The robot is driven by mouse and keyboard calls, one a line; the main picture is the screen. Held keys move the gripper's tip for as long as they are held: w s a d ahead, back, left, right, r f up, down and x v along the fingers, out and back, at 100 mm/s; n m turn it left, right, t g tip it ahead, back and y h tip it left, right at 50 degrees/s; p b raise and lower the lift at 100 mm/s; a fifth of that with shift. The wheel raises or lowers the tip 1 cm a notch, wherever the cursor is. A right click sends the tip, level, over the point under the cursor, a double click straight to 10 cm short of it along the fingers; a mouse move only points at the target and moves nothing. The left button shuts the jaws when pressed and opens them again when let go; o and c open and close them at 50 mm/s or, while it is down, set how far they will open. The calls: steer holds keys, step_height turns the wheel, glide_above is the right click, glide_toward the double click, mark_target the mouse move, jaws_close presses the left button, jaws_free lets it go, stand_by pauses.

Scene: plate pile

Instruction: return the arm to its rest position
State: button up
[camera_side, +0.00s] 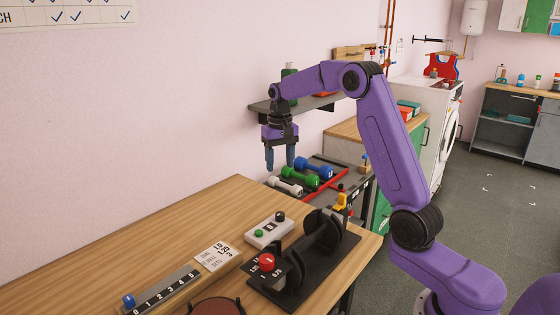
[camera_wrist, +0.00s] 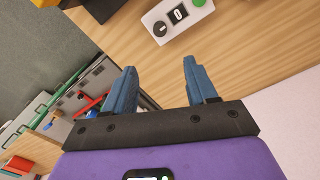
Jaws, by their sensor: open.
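My gripper (camera_side: 280,161) hangs at the end of the purple arm, fingers pointing down, in the air above the far end of the wooden table (camera_side: 215,205). Its two blue fingers are apart with nothing between them. In the wrist view my gripper (camera_wrist: 163,85) also shows empty, with the bare table top (camera_wrist: 240,45) beyond the fingers. The arm is bent, rising from the lower right and reaching left.
On the table are a dark stand with discs (camera_side: 325,240), a red button (camera_side: 267,262), a counter box (camera_side: 270,230), a numbered strip (camera_side: 165,292) and a brown round plate (camera_side: 217,307). Dumbbells (camera_side: 313,172) lie on a rack beyond the table. A wall shelf (camera_side: 300,104) is behind my gripper.

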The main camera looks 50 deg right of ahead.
stand_by(0.3)
steer(key=s+a+r+n, duration=0.1)
steer(key=s+a+n, duration=0.7)
steer(key=s+a, duration=0.8)
steer(key=s+a+f+n, duration=0.1)
steer(key=s+n, duration=0.3)
steer(key=s, duration=0.7)
steer(key=s+a+f+n, duration=0.1)
steer(key=s+n, duration=0.4)
steer(key=s, duration=0.6)
steer(key=shift+f+n, duration=0.3)
steer(key=shift+f, duration=0.3)
